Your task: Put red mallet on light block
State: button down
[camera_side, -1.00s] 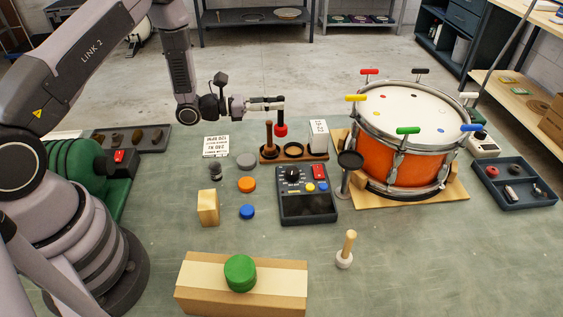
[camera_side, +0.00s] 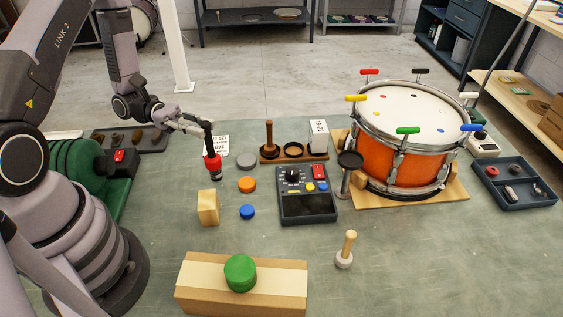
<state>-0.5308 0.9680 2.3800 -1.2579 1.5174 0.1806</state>
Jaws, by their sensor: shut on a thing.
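My gripper (camera_side: 205,127) is shut on the dark handle of the red mallet (camera_side: 212,163). The mallet hangs nearly upright with its red head down. The head shows directly above a small dark knob-like object (camera_side: 215,176) and partly covers it; I cannot tell whether they touch. A small light wooden block (camera_side: 208,208) stands upright on the bench, nearer the camera than the mallet and just below it in the picture. The block's top is bare.
An orange disc (camera_side: 247,185), a grey disc (camera_side: 247,161) and a blue disc (camera_side: 247,212) lie to the right. A control box (camera_side: 308,209), a wooden rack (camera_side: 285,158) and an orange drum (camera_side: 402,158) stand further right. A long box (camera_side: 200,289) with a green disc is in front.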

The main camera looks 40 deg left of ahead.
jog(key=s+f+g, duration=0.1)
jog(key=f, duration=0.1)
jog(key=s+f+m, duration=0.1)
jog(key=f, duration=0.2)
jog(key=s+f+g, duration=0.1)
jog(key=f, duration=0.2)
jog(key=shift+a+f+m+g, duration=0.1)
jog(key=shift+a+m+g, duration=0.2)
jog(key=shift+a+m, duration=0.1)
jog(key=shift+f, duration=0.15)
jog(key=c, duration=1)
grip_release()
